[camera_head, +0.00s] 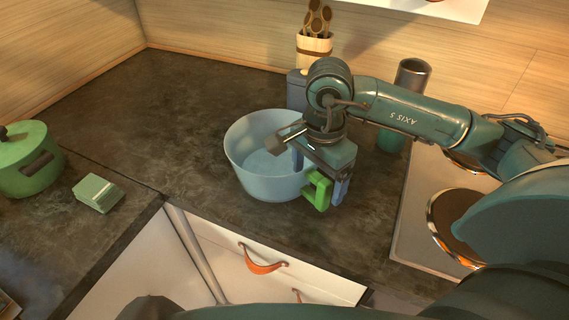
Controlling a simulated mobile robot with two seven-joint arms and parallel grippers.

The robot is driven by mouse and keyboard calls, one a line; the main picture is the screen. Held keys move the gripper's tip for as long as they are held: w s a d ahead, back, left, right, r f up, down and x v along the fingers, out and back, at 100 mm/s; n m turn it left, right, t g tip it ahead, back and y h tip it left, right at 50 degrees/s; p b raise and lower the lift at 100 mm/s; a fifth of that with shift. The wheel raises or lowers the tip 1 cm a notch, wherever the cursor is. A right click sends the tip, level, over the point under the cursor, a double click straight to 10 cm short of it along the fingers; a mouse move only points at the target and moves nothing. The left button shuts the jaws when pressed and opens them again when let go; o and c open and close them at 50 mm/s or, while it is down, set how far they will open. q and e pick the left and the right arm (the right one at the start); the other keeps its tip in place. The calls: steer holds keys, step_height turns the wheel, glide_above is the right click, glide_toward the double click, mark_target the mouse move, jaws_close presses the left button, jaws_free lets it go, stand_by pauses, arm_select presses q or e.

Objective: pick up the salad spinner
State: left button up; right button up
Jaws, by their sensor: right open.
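The salad spinner appears to be the pale blue round open bowl (253,178), upright on the dark counter in the middle of the view. I see no lid on it. My right gripper (319,178) is at the bowl's right side, pointing down, with its jaws apart. It overlaps the bowl's right rim in the picture and hides part of it. A bright green bracket-shaped piece shows between the jaws. I cannot tell whether it is a handle of the bowl or part of the gripper, nor whether the jaws touch the bowl. My left gripper is not in view.
A green lidded pot (27,172) and a small green block (98,193) are at the left. A utensil holder (314,50) and a dark green cylinder (404,95) stand behind. A stove burner (452,215) is at the right. The counter left of the bowl is clear.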

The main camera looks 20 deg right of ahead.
steer(key=shift+f, duration=0.2)
steer(key=shift+r, duration=0.1)
steer(key=c, duration=1.4)
